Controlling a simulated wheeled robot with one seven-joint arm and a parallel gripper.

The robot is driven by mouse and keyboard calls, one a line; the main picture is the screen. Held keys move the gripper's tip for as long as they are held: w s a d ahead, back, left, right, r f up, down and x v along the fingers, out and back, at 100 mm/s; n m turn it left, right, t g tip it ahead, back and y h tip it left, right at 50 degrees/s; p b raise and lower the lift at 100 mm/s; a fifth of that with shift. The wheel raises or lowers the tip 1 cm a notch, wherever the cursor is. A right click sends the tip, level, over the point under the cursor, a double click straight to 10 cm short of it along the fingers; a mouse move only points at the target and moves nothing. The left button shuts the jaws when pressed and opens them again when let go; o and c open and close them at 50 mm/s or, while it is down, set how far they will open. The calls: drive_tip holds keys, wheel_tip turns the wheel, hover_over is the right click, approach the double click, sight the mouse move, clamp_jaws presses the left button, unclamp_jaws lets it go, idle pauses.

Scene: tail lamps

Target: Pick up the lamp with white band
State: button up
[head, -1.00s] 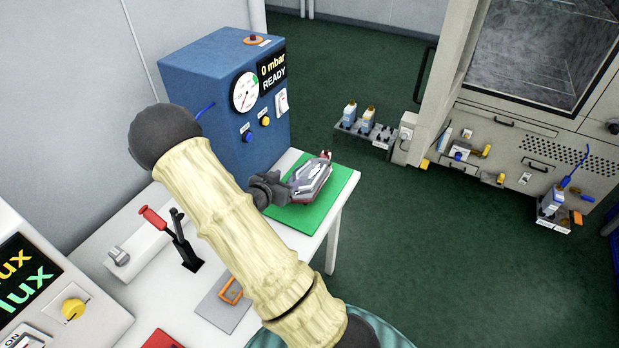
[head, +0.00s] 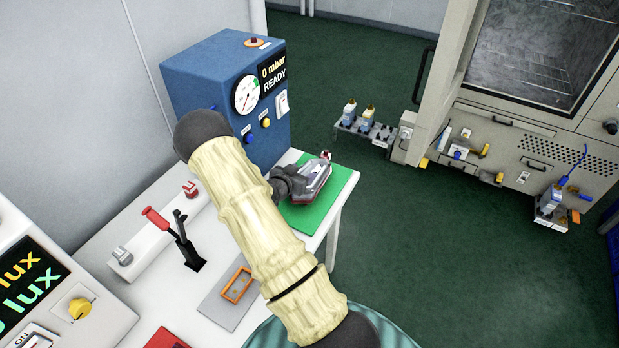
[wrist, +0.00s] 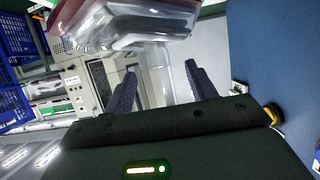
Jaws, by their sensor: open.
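A tail lamp (head: 318,182) with a clear grey body and a dark red edge is at the green mat (head: 338,198) on the bench corner. Its near end is hidden behind my gripper (head: 290,181), and I cannot make out a white band on it. In the wrist view the lamp (wrist: 135,25) is large at the top, beyond the fingertips and out of line with the gap. My gripper (wrist: 160,80) is open, with nothing between its two fingers. I cannot tell whether a finger touches the lamp.
A blue vacuum box (head: 215,85) with a gauge stands close behind the mat. A red-handled lever (head: 170,235) and a grey plate (head: 222,308) with an orange frame (head: 237,285) are on the bench. Open green floor (head: 430,250) lies to the right.

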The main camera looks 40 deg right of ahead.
sight(307, 169)
drive_tip(key=shift+x, duration=1.6)
drive_tip(key=shift+s, duration=0.1)
clamp_jaws()
